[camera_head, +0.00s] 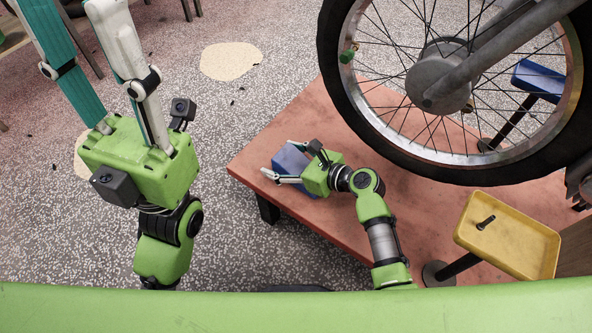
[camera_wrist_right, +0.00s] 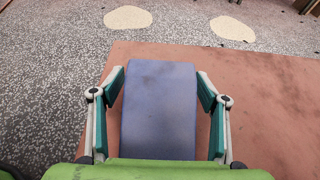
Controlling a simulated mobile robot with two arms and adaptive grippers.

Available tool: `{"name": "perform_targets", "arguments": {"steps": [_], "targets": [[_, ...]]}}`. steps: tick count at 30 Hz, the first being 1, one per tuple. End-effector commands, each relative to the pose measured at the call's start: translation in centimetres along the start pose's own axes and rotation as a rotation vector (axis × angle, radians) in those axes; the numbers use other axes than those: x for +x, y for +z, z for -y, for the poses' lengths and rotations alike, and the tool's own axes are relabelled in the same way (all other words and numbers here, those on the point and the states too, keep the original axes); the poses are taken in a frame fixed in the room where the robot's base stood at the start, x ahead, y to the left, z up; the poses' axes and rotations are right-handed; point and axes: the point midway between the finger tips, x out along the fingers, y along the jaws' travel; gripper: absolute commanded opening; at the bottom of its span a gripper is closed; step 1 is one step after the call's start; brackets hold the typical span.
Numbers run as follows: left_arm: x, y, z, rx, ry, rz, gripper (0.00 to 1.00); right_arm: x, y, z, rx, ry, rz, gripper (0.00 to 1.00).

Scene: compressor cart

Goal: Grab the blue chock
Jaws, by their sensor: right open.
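The blue chock (camera_head: 293,168) sits near the left corner of the low reddish platform. My right gripper (camera_head: 283,161) is open around it, with its body partly covering the chock in the head view. In the right wrist view the chock (camera_wrist_right: 159,105) lies between the two fingers of the right gripper (camera_wrist_right: 160,90).
The reddish platform (camera_head: 345,215) carries a large spoked wheel (camera_head: 440,75) at the upper right. A yellow tray (camera_head: 510,238) on a post stands at the lower right, and a blue tray (camera_head: 540,80) shows behind the wheel. The speckled floor left of the platform is mostly free.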

Motion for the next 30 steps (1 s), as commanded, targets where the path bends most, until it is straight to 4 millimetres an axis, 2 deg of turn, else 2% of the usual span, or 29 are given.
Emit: {"name": "perform_targets", "arguments": {"steps": [5, 11, 12, 19, 23, 28, 30], "targets": [[0.1, 0.0, 0.0, 0.0, 0.0, 0.001, 0.4, 0.0, 0.1, 0.0, 0.0, 0.0, 0.0, 0.68], [0.0, 0.0, 0.0, 0.0, 0.0, 0.001, 0.4, 0.0, 0.1, 0.0, 0.0, 0.0, 0.0, 0.16], [0.0, 0.0, 0.0, 0.0, 0.0, 0.0, 0.4, 0.0, 0.1, 0.0, 0.0, 0.0, 0.0, 0.14], [0.0, 0.0, 0.0, 0.0, 0.0, 0.004, 0.4, -0.1, 0.3, 0.1, -0.001, -0.001, 0.002, 0.14], [0.0, 0.1, 0.0, -0.002, -0.006, 0.02, 0.4, -0.4, 1.1, 0.1, -0.002, -0.001, 0.003, 0.14], [-0.4, -0.1, 0.1, -0.008, -0.024, 0.066, 0.4, -1.3, 3.4, 0.0, -0.002, 0.0, 0.003, 0.14], [-0.3, -0.3, 0.2, -0.011, -0.033, 0.088, 0.4, -2.0, 5.0, 0.0, -0.002, -0.001, 0.005, 0.14]]}}
